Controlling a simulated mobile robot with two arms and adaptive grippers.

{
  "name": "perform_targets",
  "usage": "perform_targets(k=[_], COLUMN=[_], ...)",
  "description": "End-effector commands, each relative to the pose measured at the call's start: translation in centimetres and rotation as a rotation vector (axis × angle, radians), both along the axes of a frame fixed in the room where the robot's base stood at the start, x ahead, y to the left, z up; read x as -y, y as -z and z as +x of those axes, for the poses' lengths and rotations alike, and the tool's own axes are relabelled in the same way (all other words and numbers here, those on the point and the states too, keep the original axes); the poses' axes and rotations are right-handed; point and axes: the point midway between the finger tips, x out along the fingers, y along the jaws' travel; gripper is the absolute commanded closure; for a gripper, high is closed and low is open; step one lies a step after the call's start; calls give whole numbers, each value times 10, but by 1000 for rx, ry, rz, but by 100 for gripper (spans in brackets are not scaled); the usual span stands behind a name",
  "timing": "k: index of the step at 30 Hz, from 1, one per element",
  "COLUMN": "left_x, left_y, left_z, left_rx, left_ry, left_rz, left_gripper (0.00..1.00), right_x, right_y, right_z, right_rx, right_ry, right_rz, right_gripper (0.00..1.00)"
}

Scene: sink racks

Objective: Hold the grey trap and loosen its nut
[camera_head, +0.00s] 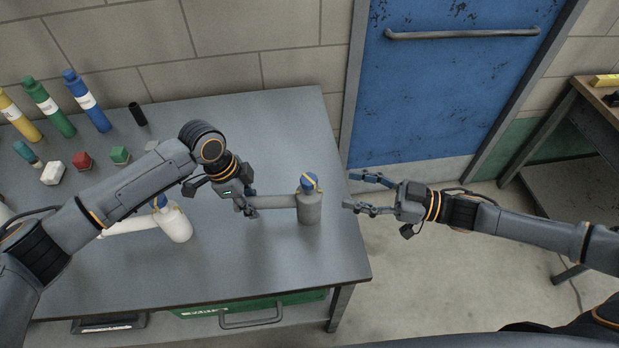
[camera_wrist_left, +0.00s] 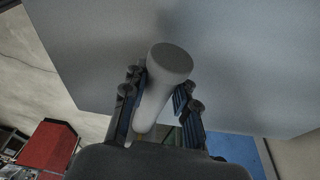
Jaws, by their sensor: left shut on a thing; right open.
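The grey trap (camera_head: 309,208) stands on the workbench near its right edge, with a blue nut (camera_head: 309,182) with a yellow stripe on top. A pale pipe (camera_head: 275,202) runs left from its body. My left gripper (camera_head: 249,206) is shut on this pipe; the left wrist view shows the grey trap (camera_wrist_left: 169,62) between the fingers. My right gripper (camera_head: 360,191) is open and empty, to the right of the trap and apart from it, past the bench edge. A white trap (camera_head: 176,224) stands further left, its blue nut (camera_head: 159,202) partly behind my left arm.
Yellow (camera_head: 20,117), green (camera_head: 48,107) and blue (camera_head: 87,101) bottles stand at the back left of the workbench (camera_head: 270,265). A blue door (camera_head: 450,85) is behind.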

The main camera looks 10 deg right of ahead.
Motion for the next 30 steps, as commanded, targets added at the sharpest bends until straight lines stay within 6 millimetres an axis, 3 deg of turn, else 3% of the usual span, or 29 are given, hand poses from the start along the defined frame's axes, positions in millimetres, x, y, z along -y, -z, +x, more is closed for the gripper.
perform_targets(k=[9, 15, 28, 30], left_x=[0, 0, 0, 0], left_y=[0, 0, 0, 0], left_z=[0, 0, 0, 0], left_rx=[1, 1, 1, 1], left_ry=[0, 0, 0, 0], left_rz=[-1, 0, 0, 0], left_gripper=[100, 100, 100, 100], right_x=[-61, -87, -96, -96], right_y=[-1, -1, 0, 0], right_z=[26, 37, 41, 41], right_rx=[3, 3, 2, 2], right_ry=[-3, -2, -1, -1], right_rz=[3, 1, -1, -1], right_gripper=[42, 42, 42, 54])
